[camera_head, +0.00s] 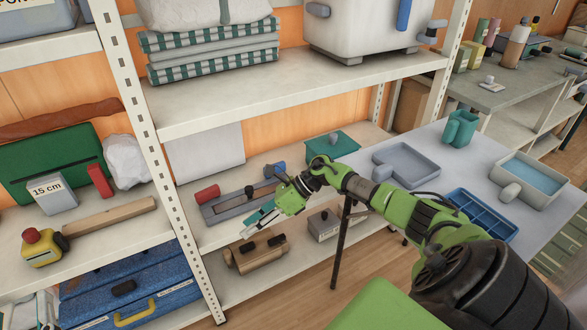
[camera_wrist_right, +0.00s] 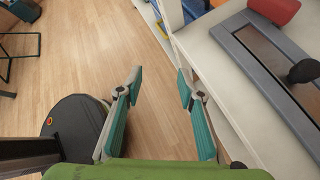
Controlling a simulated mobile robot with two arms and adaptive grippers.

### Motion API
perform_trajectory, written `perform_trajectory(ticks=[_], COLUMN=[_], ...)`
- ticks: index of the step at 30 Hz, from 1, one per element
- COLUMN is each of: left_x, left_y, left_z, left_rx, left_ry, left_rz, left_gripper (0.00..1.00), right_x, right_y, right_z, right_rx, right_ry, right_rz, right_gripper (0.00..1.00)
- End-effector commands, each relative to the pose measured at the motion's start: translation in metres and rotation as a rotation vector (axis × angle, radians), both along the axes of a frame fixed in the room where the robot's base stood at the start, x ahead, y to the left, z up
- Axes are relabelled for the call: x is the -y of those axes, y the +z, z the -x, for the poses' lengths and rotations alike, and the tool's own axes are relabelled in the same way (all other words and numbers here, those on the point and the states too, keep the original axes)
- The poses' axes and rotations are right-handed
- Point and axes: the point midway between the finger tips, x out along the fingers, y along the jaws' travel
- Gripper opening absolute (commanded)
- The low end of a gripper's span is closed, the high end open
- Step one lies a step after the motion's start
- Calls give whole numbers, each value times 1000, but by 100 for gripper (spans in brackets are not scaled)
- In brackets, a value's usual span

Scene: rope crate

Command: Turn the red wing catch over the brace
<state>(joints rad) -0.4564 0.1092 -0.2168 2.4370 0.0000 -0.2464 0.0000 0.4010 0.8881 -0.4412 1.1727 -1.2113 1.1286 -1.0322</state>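The red wing catch (camera_head: 207,194) looks like a rounded red piece at the left end of a long grey frame (camera_head: 222,211) on the middle shelf. It also shows at the top right of the right wrist view (camera_wrist_right: 273,10). A brown strip, possibly the brace, lies inside the frame (camera_wrist_right: 248,42), with a black knob (camera_wrist_right: 304,71) beside it. My right gripper (camera_head: 262,219) is at the shelf's front edge, in front of the frame and apart from the catch. Its teal fingers are spread and empty in the wrist view (camera_wrist_right: 160,76). My left gripper is not in view.
A blue piece (camera_head: 280,168) sits at the frame's right end, and a teal box (camera_head: 340,146) stands farther right. A white upright (camera_head: 180,205) is left of the frame. A brown case (camera_head: 262,257) sits on the shelf below. Open wooden floor (camera_wrist_right: 85,45) lies before the shelf.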

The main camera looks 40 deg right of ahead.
Motion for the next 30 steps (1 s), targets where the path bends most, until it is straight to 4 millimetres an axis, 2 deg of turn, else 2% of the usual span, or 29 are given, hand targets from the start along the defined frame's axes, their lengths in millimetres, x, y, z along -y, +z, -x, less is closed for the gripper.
perform_trajectory(ticks=[1, 6, 14, 20, 23, 30], left_x=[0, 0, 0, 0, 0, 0], left_y=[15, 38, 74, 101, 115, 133], left_z=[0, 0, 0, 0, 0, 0], left_rx=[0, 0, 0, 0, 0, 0], left_ry=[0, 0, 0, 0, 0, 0], left_rz=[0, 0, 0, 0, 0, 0], left_gripper=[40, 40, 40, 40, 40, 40], right_x=[-7, -22, -26, -19, -15, -6], right_y=[6, 5, -10, -36, -53, -87], right_z=[-3, -15, -22, -10, 2, 32], right_rx=[-25, -114, -289, -448, -532, -665], right_ry=[-56, -272, -625, -918, -1070, -1318], right_rz=[-57, -248, -522, -715, -804, -931], right_gripper=[35, 35, 35, 35, 35, 35])
